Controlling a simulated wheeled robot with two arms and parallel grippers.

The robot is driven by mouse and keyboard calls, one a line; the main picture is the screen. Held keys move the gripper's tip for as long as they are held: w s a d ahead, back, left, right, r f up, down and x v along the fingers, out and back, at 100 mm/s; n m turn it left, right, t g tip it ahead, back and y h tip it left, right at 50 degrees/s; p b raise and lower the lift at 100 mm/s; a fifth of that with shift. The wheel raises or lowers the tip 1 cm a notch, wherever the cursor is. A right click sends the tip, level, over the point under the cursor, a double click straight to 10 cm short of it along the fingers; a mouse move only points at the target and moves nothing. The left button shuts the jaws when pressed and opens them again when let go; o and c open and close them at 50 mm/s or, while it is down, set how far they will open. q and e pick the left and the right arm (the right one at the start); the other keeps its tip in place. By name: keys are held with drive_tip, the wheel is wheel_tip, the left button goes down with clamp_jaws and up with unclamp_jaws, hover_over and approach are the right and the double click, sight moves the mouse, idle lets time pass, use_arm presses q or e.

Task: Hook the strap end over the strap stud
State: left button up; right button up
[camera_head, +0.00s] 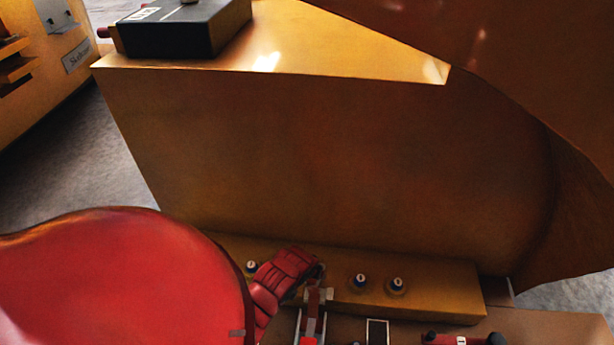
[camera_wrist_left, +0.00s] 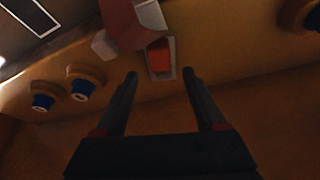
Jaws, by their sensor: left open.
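A reddish strap (camera_head: 313,298) with pale metal fittings shows at the bottom centre of the head view, at the foot of the yellow casting (camera_head: 320,150). In the left wrist view the strap (camera_wrist_left: 122,22) hangs from the top beside a small orange-red block in a grey frame (camera_wrist_left: 160,58). I cannot tell whether that is the strap end or its stud. My left gripper (camera_wrist_left: 160,82) is open, its dark fingertips just short of the framed block, with nothing between them. In the head view my red wrist mostly hides its jaws. My right gripper is not in view.
Two blue-based knobs (camera_head: 360,281) (camera_head: 397,285) stand on the ledge right of the strap, and another knob (camera_head: 251,267) is left of it. A dark box (camera_head: 185,25) sits on the casting. A red handle (camera_head: 455,340) lies at the bottom right.

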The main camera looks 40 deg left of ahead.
use_arm(q)
drive_tip(key=p+v, duration=0.3)
drive_tip(key=v, duration=1.1)
